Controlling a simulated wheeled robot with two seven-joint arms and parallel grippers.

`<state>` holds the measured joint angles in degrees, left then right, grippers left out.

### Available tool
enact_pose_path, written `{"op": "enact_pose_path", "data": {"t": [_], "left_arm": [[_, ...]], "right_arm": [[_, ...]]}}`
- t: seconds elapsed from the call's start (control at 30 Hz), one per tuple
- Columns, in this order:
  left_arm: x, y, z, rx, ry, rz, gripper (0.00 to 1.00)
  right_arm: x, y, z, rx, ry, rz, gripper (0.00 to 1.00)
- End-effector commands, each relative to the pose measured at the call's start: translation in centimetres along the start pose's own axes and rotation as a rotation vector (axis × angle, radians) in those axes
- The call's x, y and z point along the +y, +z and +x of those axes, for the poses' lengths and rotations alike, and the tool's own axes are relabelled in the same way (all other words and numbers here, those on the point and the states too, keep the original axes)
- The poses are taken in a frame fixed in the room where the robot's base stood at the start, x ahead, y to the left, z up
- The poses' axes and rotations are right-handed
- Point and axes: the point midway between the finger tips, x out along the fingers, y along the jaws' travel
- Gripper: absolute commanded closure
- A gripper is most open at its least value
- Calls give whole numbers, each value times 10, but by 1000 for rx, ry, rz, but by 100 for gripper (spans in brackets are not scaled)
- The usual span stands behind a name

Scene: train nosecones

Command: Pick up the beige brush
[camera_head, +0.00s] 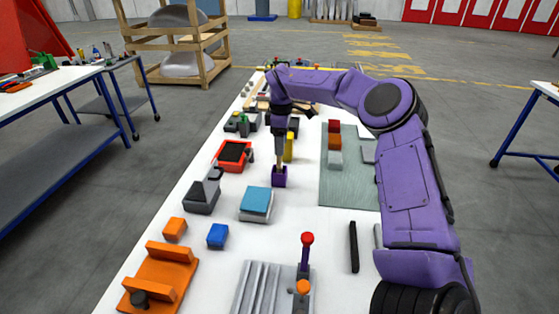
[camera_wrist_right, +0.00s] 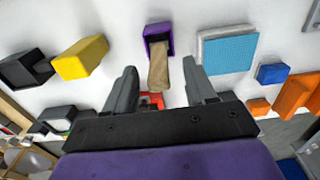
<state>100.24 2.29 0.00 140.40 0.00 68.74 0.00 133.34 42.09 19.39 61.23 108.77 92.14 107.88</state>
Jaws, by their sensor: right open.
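The beige brush (camera_wrist_right: 159,72) shows in the right wrist view as a brown-beige bar rising from a small purple box (camera_wrist_right: 158,38). The purple box also stands on the white table in the head view (camera_head: 279,178). My right gripper (camera_head: 281,147) is above the purple box in the head view, pointing down. In the right wrist view its two grey fingers (camera_wrist_right: 161,74) are apart, one on each side of the brush, with gaps visible on both sides. The brush's lower end is hidden in the box. My left gripper is not in view.
A yellow block (camera_head: 289,147) stands just behind the purple box. A blue-topped box (camera_head: 256,202) is in front-left, and a red tray (camera_head: 233,155) lies to the left. A grey-green mat (camera_head: 347,185) with red, orange and grey blocks is to the right.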

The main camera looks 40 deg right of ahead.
Motion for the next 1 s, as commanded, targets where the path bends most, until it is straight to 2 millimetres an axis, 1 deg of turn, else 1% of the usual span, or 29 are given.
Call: {"op": "enact_pose_path", "data": {"t": [0.03,0.1,0.2,0.4,0.47,0.5,0.57,0.6,0.87,0.97,1.0], "left_arm": [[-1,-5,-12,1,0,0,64],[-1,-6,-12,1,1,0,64],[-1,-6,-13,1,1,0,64],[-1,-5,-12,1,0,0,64],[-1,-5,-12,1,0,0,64],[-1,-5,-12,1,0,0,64],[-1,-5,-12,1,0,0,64],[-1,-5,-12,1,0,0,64],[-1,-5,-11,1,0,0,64],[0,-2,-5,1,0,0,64],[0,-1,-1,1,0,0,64]], "right_arm": [[1,-1,3,-5,-4,0,45],[1,-2,17,-3,-3,-3,45],[1,-3,26,-1,0,-3,45],[1,-3,28,0,1,-3,45],[1,-3,28,0,1,-4,64],[1,-4,28,0,1,-4,77],[1,-4,28,-1,1,-4,97],[1,-4,28,-1,1,-4,100],[1,-4,26,0,1,-5,100],[1,-5,14,2,3,-4,100],[1,-4,6,3,5,-4,100]]}}
